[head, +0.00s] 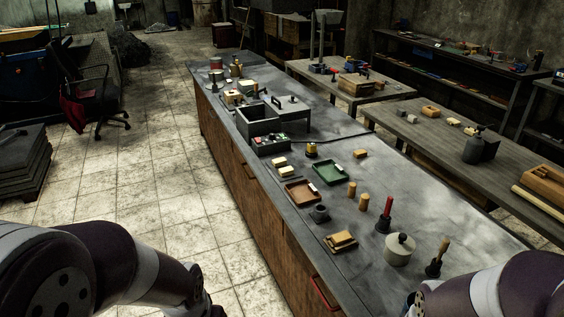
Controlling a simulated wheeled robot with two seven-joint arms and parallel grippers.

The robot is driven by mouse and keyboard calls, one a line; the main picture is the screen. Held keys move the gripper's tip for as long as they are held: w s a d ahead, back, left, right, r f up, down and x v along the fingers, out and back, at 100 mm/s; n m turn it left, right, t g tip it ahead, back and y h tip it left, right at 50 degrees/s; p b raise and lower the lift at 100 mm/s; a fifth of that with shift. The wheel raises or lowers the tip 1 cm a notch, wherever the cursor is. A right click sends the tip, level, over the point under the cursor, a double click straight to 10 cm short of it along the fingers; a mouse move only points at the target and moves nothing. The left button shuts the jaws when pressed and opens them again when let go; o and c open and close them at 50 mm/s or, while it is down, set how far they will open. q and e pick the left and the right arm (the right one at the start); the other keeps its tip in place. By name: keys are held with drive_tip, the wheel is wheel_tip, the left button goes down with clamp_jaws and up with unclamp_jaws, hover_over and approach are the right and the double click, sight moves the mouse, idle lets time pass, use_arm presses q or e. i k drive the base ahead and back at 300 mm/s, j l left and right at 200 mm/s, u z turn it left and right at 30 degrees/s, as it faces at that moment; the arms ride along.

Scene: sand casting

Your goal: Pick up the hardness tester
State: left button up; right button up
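No object in the head view is clearly recognisable as the hardness tester. A small yellow-and-black device (311,150) stands on the dark workbench (345,215), behind the green tray; it is too small to identify surely. My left arm comes in at the lower left, and part of my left gripper (206,303) shows at the bottom edge, over the floor left of the bench. My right arm is at the lower right, with part of my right gripper (414,302) beside the bench's near end. The fingers of both are cut off or hidden. Neither gripper is near the yellow-and-black device.
A green tray (328,173), a reddish-brown tray (302,192), a round grey pot (399,250), a red-handled tool (385,214) and wooden pieces (341,241) crowd the near bench. A grey box (259,122) stands farther back. Open tiled floor (165,190) lies left.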

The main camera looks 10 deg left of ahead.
sight(312, 146)
drive_tip(key=z, duration=0.5)
drive_tip(key=i+j+z, duration=0.15)
drive_tip(key=z, duration=0.25)
drive_tip(key=i+j+z, duration=0.1)
drive_tip(key=j+z, duration=0.3)
drive_tip(key=i+j+z, duration=0.1)
drive_tip(key=z, duration=0.25)
drive_tip(key=j+z, duration=0.4)
